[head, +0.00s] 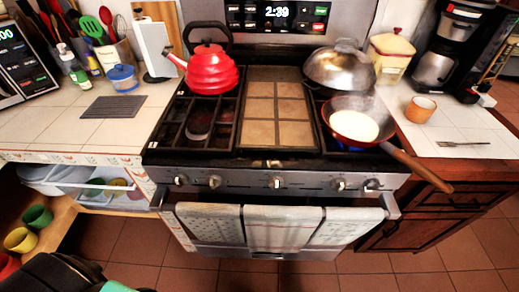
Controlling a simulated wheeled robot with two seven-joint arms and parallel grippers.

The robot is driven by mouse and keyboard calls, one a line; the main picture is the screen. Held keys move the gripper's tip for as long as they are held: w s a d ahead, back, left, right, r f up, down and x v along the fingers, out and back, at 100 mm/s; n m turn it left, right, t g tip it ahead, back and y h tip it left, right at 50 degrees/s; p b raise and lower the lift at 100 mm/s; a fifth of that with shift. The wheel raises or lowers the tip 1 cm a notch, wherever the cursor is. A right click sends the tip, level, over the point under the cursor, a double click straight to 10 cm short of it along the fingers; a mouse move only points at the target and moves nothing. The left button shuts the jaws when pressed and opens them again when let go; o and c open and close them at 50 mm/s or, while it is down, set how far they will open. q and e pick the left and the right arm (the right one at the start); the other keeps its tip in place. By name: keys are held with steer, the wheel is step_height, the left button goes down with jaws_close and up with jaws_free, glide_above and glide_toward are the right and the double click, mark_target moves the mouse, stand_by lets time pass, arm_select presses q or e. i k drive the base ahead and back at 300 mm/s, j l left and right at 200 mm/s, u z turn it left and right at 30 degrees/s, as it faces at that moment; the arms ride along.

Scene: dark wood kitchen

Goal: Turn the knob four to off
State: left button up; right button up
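The stove front (246,181) carries a row of several silver knobs. Counting from the left, the fourth knob (339,184) sits right of centre, below the front right burner. Another knob (371,185) is close to its right, and the middle knob (276,182) is to its left. The exact angle of the fourth knob is too small to read. A red pan (353,124) with pale contents stands on the front right burner, and blue flame shows under it. No gripper can be made out. A dark shape with a teal edge shows at the bottom left.
The pan's wooden handle (417,164) sticks out over the stove's front right edge, beyond the knobs. Towels (283,228) hang on the oven handle below the knobs. A red kettle (208,72) and a domed wok (340,69) stand at the back. An open drawer (85,189) is at left.

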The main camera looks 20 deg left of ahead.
mark_target(371, 185)
steer(key=i+j, duration=0.1)
steer(key=j, duration=0.75)
steer(key=l+z, duration=0.1)
steer(key=z, duration=0.4)
steer(key=k+l+z, duration=0.1)
steer(key=z, duration=0.35)
